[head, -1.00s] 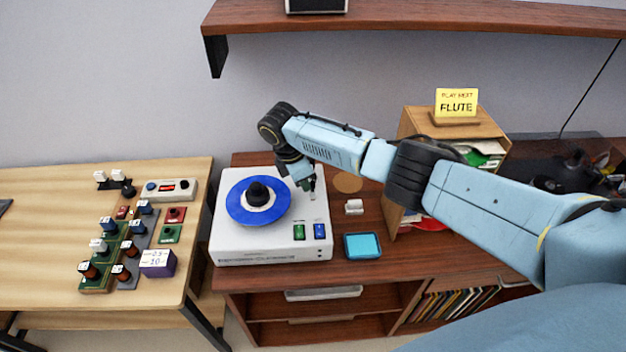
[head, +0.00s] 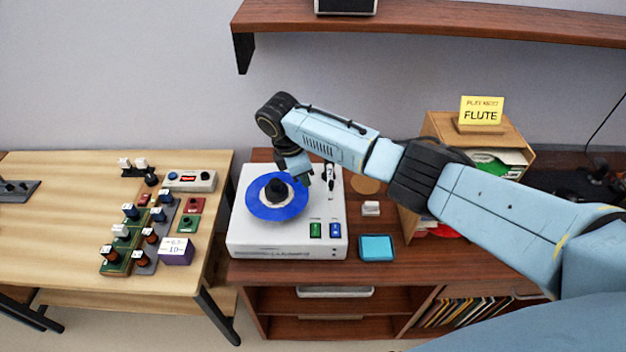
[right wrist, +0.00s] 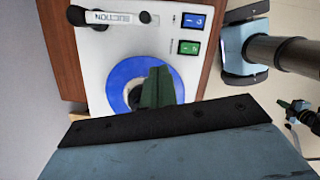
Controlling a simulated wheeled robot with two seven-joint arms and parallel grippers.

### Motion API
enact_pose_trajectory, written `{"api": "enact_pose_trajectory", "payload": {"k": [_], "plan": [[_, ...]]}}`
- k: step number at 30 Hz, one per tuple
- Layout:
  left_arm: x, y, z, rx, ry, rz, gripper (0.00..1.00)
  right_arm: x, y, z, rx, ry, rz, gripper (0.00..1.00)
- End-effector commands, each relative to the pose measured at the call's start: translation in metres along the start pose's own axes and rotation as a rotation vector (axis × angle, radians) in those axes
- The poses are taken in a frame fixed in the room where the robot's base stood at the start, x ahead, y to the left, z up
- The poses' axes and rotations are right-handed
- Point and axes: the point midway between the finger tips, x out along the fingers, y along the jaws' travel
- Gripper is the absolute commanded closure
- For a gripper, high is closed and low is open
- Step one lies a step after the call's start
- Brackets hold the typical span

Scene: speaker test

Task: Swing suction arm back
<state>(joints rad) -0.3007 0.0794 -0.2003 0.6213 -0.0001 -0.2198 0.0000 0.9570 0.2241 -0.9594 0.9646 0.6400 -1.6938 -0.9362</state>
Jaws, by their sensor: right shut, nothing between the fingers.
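The white record-cleaning machine (head: 293,245) carries a blue disc (head: 258,207) with a black knob in its centre. The suction arm (right wrist: 120,17), a white bar labelled SUCTION with a black pivot, lies along the machine's edge in the right wrist view, clear of the disc. In the head view the suction arm (head: 330,176) is small, at the machine's right rear. My right gripper (head: 304,181) is shut and empty, above the disc's right edge, left of the suction arm. Its green fingers (right wrist: 157,87) cover part of the disc. Green fingers, probably my left gripper (right wrist: 295,107), show at the right wrist view's edge.
A green switch (head: 316,230) and a blue switch (head: 336,230) sit on the machine's front right. A cyan pad (head: 377,248) and small white block (head: 371,208) lie to its right. A wooden holder (head: 427,130) stands beyond. A shelf (head: 420,18) hangs above.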

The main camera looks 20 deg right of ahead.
Motion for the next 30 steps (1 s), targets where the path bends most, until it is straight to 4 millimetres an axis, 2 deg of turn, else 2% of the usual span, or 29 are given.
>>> {"api": "enact_pose_trajectory", "payload": {"k": [3, 6, 12, 30], "plan": [[0.002, 0.000, 0.000, 0.000, 0.000, 0.000, 1.00, -0.026, -0.001, -0.001, -0.003, 0.002, 0.001, 1.00], [0.003, 0.000, 0.000, 0.000, 0.000, 0.000, 1.00, -0.044, -0.001, -0.001, -0.003, 0.001, 0.001, 1.00], [0.005, 0.000, 0.001, 0.000, 0.000, 0.000, 1.00, -0.063, -0.002, -0.001, -0.002, 0.000, -0.001, 1.00], [0.005, 0.000, 0.001, 0.000, -0.001, -0.001, 1.00, -0.064, -0.004, -0.003, -0.002, 0.004, -0.003, 1.00]]}}
